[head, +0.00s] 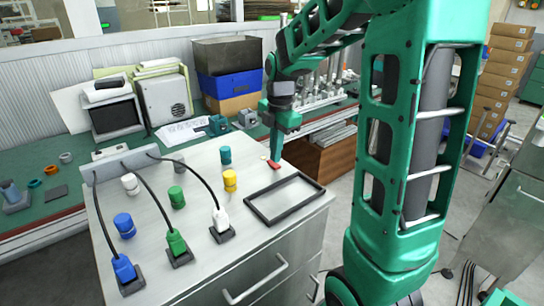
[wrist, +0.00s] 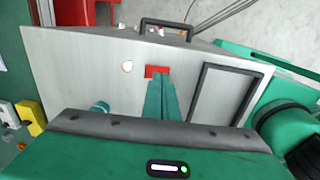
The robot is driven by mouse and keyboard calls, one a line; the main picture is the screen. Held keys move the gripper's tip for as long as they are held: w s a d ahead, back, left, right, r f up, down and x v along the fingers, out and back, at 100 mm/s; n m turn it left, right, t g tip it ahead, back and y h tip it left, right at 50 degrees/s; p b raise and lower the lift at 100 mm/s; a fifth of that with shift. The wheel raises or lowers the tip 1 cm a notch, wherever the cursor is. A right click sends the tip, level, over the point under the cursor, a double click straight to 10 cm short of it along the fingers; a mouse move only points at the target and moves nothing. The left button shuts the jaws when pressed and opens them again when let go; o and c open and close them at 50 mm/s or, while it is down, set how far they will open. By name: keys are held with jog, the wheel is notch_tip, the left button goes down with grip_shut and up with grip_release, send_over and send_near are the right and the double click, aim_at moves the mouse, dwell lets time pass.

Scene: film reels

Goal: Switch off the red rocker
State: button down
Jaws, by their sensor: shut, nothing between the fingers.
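The red rocker (head: 273,164) sits on the top of the grey metal cabinet (head: 205,160), near its right back edge. It also shows in the wrist view (wrist: 152,71), where my fingers cover part of it. My gripper (head: 274,158) points down over the cabinet with its green fingers together and nothing between them. In the wrist view the fingertips (wrist: 160,76) overlap the lower right part of the rocker. I cannot tell whether they touch it. The tilt of the rocker is too small to make out.
A small pale round piece (wrist: 127,66) lies left of the rocker in the wrist view. A black rectangular frame (head: 250,208) lies on the cabinet top. A yellow knob (head: 230,181) and a teal knob (head: 225,156) stand to the left. Cabled plugs are farther left.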

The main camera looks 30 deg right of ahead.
aim_at(278, 167)
notch_tip(278, 167, up, 12)
jog(key=shift+s+r, duration=0.25)
jog(key=shift+s, duration=0.2)
jog(key=shift+d, duration=0.15)
jog(key=s+f+m, duration=0.4)
jog(key=s+m, duration=0.4)
jog(key=s, duration=0.1)
jog(key=s+f+m, duration=0.4)
jog(key=s+m, duration=0.5)
jog(key=s+f+m, duration=0.5)
jog(key=s+m, duration=0.3)
jog(key=s, duration=0.1)
jog(key=shift+d+m+g, duration=0.2)
jog(key=shift+m+g, duration=0.1)
jog(key=shift+g, duration=0.1)
